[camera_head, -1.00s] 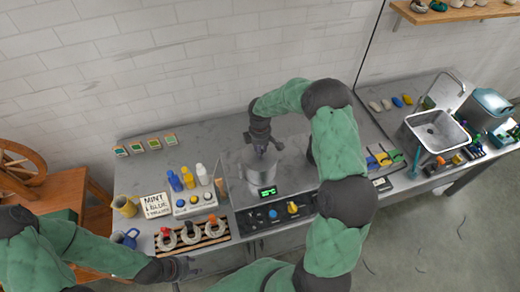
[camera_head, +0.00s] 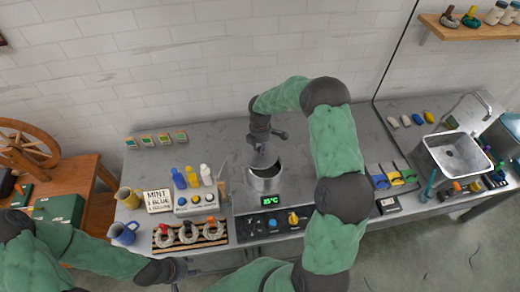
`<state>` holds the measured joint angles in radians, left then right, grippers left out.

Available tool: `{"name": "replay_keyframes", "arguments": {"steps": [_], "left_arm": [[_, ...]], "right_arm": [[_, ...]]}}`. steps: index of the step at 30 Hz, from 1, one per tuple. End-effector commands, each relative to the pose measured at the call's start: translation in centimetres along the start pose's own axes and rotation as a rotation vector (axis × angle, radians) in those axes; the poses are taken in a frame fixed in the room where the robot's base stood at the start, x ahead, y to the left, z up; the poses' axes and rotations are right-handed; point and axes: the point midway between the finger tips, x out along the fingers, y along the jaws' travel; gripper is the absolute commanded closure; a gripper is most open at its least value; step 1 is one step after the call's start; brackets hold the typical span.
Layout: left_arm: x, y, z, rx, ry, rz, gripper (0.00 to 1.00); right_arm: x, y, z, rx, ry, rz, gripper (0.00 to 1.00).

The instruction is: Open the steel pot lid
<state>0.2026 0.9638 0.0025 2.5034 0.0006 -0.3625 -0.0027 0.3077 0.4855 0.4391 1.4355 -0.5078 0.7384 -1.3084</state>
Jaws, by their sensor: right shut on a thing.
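The steel pot (camera_head: 265,183) stands on the cooker behind its control panel, and part of its dark inside shows. My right gripper (camera_head: 264,146) comes down from above and is shut on the steel pot lid (camera_head: 261,160). The lid is tilted up over the back left of the pot's mouth; I cannot tell if its edge still touches the rim. My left gripper (camera_head: 184,269) is low at the table's front edge, away from the pot. Its fingers are too small and dark to read.
A rack of wool skeins (camera_head: 190,233), a yellow jug (camera_head: 128,197), a blue mug (camera_head: 123,233) and several dye bottles (camera_head: 192,176) stand left of the pot. A sink (camera_head: 455,154) is at the right. The counter behind the pot is clear.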

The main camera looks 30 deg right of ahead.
Motion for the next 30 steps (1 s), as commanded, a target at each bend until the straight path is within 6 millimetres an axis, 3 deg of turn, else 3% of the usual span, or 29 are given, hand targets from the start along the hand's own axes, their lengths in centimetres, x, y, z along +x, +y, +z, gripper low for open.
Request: {"name": "replay_keyframes", "arguments": {"steps": [12, 30], "left_arm": [[0.1, -0.1, 0.0, 0.000, 0.000, 0.000, 0.60], [0.5, -0.2, 0.0, 0.000, 0.000, 0.000, 0.60]], "right_arm": [[0.0, 3.0, -2.0, -0.394, 0.000, 0.002, 1.00], [0.0, 5.4, -6.5, -0.963, 0.000, 0.002, 1.00]]}}
